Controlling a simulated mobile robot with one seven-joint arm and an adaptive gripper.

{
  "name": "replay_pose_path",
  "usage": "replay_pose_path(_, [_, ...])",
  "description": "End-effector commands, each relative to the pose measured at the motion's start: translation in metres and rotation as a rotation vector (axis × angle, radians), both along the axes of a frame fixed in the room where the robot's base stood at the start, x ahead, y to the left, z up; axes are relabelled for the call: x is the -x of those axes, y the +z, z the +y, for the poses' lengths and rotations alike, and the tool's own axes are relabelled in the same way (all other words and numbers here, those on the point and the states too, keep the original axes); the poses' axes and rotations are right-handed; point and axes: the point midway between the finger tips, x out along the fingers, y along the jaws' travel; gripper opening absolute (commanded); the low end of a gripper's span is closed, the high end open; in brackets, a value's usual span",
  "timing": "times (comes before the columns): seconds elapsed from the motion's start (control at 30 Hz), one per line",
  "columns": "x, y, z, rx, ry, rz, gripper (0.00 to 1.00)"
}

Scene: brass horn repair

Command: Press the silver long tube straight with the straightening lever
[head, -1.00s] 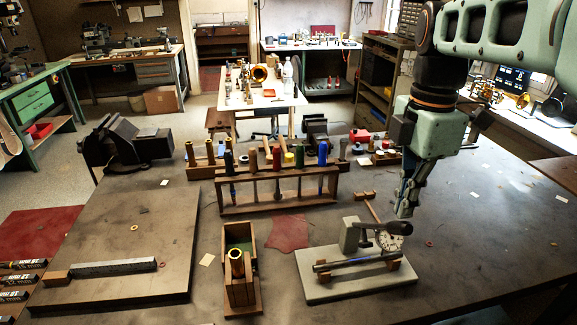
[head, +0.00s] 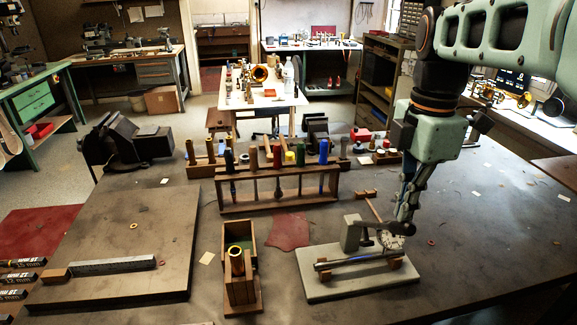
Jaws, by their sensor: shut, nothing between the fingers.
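The silver long tube (head: 345,263) lies across two small wooden blocks on the pale base plate (head: 325,290) of the straightening fixture. The fixture's grey post (head: 352,233) stands behind the tube, and the dark lever (head: 375,230) reaches right from it. A round dial gauge (head: 388,242) sits behind the tube and is partly covered. My gripper (head: 402,230) points down at the lever's right end, with its fingers closed together and nothing between them. It appears to touch the lever end, but the exact contact is hidden.
A wooden rack (head: 280,190) with coloured-handled tools stands behind the fixture. A wooden holder with a brass ring (head: 236,250) stands to the left. A dark board (head: 120,235) carries a grey bar (head: 112,265). The bench to the right is mostly clear.

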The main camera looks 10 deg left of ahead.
Motion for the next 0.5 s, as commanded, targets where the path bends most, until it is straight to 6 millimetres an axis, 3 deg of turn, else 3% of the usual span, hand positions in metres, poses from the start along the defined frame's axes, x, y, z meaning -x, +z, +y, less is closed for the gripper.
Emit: replay_pose_path(0.5, [0.002, -0.019, 0.000, -0.001, 0.001, -0.015, 0.00])
